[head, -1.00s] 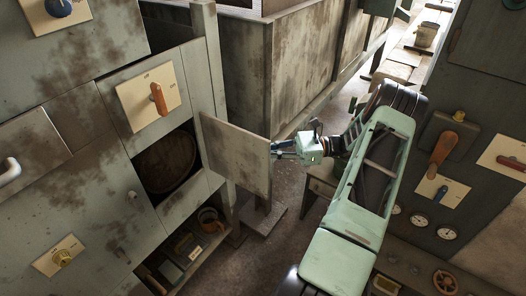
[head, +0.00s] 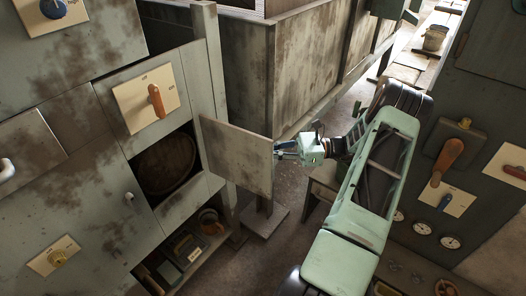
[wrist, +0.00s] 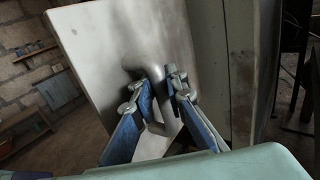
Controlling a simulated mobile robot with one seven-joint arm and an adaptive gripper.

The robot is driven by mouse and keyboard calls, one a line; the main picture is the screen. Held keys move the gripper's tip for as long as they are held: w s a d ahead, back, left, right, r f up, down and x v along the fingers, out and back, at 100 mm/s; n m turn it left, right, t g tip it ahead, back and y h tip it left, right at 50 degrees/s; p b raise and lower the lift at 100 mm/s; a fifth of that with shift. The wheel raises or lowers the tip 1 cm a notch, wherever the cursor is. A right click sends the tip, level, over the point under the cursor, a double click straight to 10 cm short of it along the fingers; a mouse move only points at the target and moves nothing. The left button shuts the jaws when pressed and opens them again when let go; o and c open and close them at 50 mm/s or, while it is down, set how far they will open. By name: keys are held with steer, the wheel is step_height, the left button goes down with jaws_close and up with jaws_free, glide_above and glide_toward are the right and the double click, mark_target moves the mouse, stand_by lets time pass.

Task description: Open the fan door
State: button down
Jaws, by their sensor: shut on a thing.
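The fan door (head: 237,158) is a flat grey, rust-stained panel. In the head view it stands swung out from the cabinet, beside a square opening (head: 165,165) with a round dark shape inside. My gripper (head: 278,151) is at the door's right edge, on its far side. In the wrist view the door (wrist: 100,45) fills the upper middle and carries a curved grey handle (wrist: 150,75). My gripper (wrist: 163,95) has its blue fingers closed on this handle. The fingertips hide part of the handle.
An orange-handled switch (head: 156,100) sits on the cabinet above the opening. A lower shelf (head: 195,258) holds a mug (head: 211,222) and small items. A control panel (head: 465,165) with levers and gauges stands at right. A large stained box (head: 310,60) stands behind the door.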

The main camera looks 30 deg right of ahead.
steer(key=c, duration=1.9)
jaws_free()
steer(key=shift+c, duration=0.2)
steer(key=shift+d, duration=0.1)
steer(key=v, duration=1.1)
steer(key=shift+s+d, duration=0.25)
steer(key=shift+d, duration=0.1)
